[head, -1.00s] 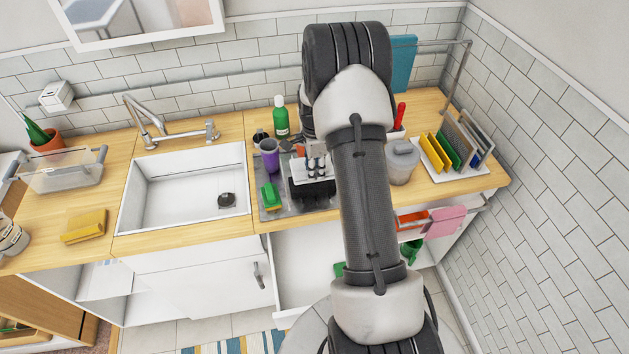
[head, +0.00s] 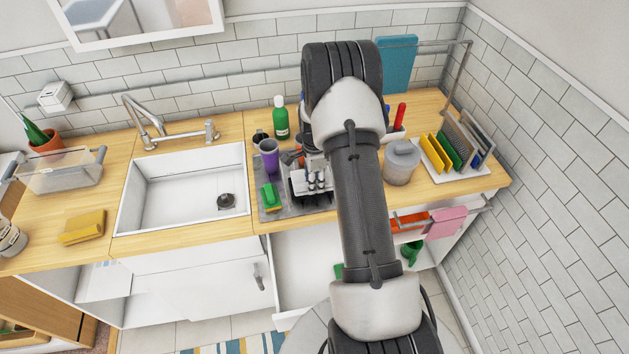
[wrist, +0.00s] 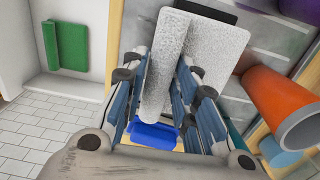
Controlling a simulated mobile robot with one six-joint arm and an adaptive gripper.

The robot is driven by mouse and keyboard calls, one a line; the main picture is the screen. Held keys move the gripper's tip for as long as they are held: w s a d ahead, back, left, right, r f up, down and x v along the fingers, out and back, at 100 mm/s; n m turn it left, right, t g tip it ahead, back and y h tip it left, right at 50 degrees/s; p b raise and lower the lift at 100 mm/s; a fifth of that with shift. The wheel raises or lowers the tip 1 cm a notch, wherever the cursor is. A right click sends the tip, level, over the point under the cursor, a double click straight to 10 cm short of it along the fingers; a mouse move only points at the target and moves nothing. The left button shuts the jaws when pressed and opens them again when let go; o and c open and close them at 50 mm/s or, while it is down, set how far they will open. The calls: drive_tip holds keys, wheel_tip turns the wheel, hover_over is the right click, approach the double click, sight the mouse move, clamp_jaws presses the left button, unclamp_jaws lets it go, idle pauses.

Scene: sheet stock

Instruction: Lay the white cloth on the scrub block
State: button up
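The white cloth (wrist: 165,60) is between the two fingers of my gripper (wrist: 167,75) in the wrist view. One part stands as a thick ridge between the fingers, and another part spreads to the right. The gripper looks shut on the ridge. The black scrub block shows as a dark edge beyond the cloth (wrist: 208,10). In the head view, my gripper (head: 315,182) points down over the metal tray, with a bit of the white cloth (head: 298,177) beside it. The block is mostly hidden there. I cannot tell whether the cloth touches it.
The metal tray (head: 275,212) also bears a green and yellow sponge (head: 270,197). A purple cup (head: 269,155) and a green bottle (head: 281,124) stand close behind. A lidded jar (head: 401,160) is to the right. The sink (head: 185,185) is left, and a drawer (head: 300,265) is open below.

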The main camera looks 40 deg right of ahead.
drive_tip(key=shift+o, duration=1.2)
drive_tip(key=shift+r, duration=0.15)
wheel_tip(320, 180, up, 12)
drive_tip(key=p, duration=0.1)
drive_tip(key=s+a+r+n+t, duration=0.1)
drive_tip(key=s+a+r+n, duration=0.2)
drive_tip(key=a+r+n, duration=0.35)
drive_tip(key=s+a+r+n+t, duration=0.1)
drive_tip(key=s+a+r+n, duration=0.2)
drive_tip(key=a+r, duration=0.65)
drive_tip(key=s+a+r+n+t, duration=0.1)
drive_tip(key=s+a+r+n, duration=0.1)
drive_tip(key=s, duration=0.4)
drive_tip(key=s+a+r+n, duration=0.2)
drive_tip(key=s+a+n, duration=0.2)
drive_tip(key=s+n, duration=0.3)
drive_tip(key=s+a+r+n+t, duration=0.1)
drive_tip(key=s+a+r+n, duration=0.1)
drive_tip(key=s+a+n, duration=0.2)
drive_tip(key=s, duration=0.2)
drive_tip(key=shift+s+r+n+t, duration=0.15)
drive_tip(key=shift+s+n+t, duration=0.15)
drive_tip(key=shift+n, duration=0.05)
